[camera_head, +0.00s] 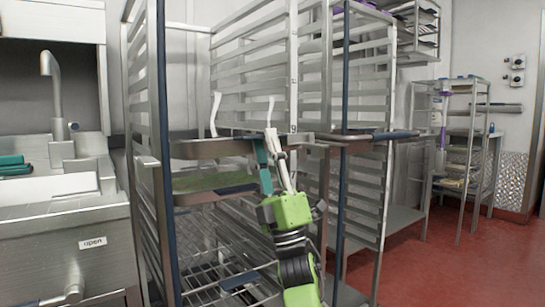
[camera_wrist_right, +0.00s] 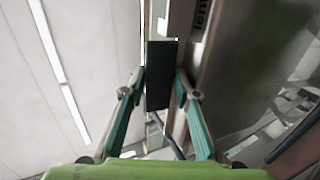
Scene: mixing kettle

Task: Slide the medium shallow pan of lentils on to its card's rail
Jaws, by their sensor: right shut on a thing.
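A shallow metal pan (camera_head: 215,148) is at the rack in the head view, at mid height. My right gripper (camera_head: 268,150) is at its right front part, with its fingers upward. In the right wrist view the gripper (camera_wrist_right: 158,95) has its two teal fingers on either side of a dark block (camera_wrist_right: 158,75) at the pan's edge. A label reading "lent…" (camera_wrist_right: 203,14) shows on the metal beside it, partly cut off. The pan's contents are hidden. My left gripper is not in view.
A second pan (camera_head: 190,197) with green contents sits just below. The tall rack (camera_head: 163,110) has many rails and dark blue posts. Another dark-edged tray (camera_head: 375,137) sticks out at the right. A sink (camera_head: 60,195) stands left; red floor (camera_head: 440,265) is clear at right.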

